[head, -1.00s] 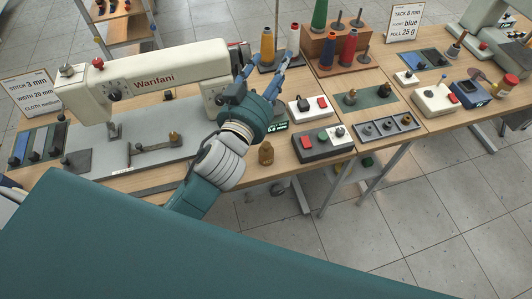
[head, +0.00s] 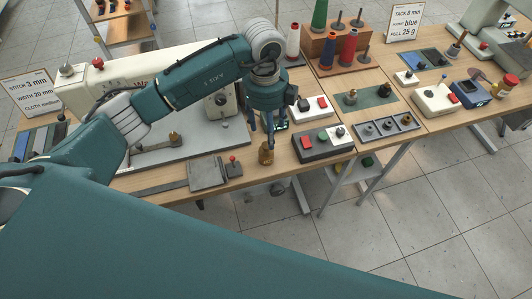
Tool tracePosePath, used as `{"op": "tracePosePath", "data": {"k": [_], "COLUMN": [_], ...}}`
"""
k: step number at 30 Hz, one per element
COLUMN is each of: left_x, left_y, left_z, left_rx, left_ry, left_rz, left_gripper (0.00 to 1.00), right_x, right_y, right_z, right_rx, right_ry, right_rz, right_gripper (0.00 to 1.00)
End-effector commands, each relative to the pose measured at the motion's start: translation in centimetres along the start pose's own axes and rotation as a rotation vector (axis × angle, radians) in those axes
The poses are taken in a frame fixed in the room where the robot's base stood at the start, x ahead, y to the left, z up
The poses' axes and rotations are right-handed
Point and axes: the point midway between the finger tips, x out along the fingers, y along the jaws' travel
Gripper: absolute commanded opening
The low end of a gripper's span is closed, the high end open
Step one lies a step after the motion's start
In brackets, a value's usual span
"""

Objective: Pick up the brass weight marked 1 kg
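A small brass weight (head: 266,156) stands upright near the front edge of the wooden table in the head view. Its marking is too small to read. My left gripper (head: 262,132) points down just above it, with two dark fingers apart and nothing visible between them. One fingertip overlaps the top of the weight in the picture; I cannot tell whether it touches. My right gripper is not in view.
A grey control box (head: 322,145) with red and green buttons stands right of the weight. A white box (head: 311,107) is behind it. A grey plate (head: 207,173) and a red-knobbed block (head: 233,167) lie to the left. My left arm covers much of the sewing machine (head: 72,87).

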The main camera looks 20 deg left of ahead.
Motion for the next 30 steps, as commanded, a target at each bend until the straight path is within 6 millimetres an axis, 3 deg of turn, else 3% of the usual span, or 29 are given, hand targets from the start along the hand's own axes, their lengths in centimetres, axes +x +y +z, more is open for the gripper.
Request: {"op": "tracePosePath", "data": {"k": [4, 9, 14, 24, 30], "left_x": [1.1, 3.8, 5.2, 9.5, 10.5], "left_y": [0.8, 0.9, 0.8, 1.0, 1.0], "left_z": [1.4, 1.3, 1.3, 0.7, 0.8], "left_rx": [-0.032, -0.03, -0.027, -0.028, -0.026], "left_ry": [-0.041, -0.039, -0.039, -0.036, -0.038], "left_rz": [0.037, 0.034, 0.03, 0.033, 0.029], "left_gripper": [0.59, 0.59, 0.59, 0.59, 0.59], "right_x": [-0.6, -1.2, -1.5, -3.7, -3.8], "right_y": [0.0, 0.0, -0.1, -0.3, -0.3], "right_z": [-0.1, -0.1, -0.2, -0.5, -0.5], "right_rx": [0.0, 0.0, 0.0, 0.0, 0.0], "right_ry": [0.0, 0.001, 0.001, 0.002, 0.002], "right_rz": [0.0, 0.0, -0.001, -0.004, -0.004], "right_gripper": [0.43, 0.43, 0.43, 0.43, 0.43]}}
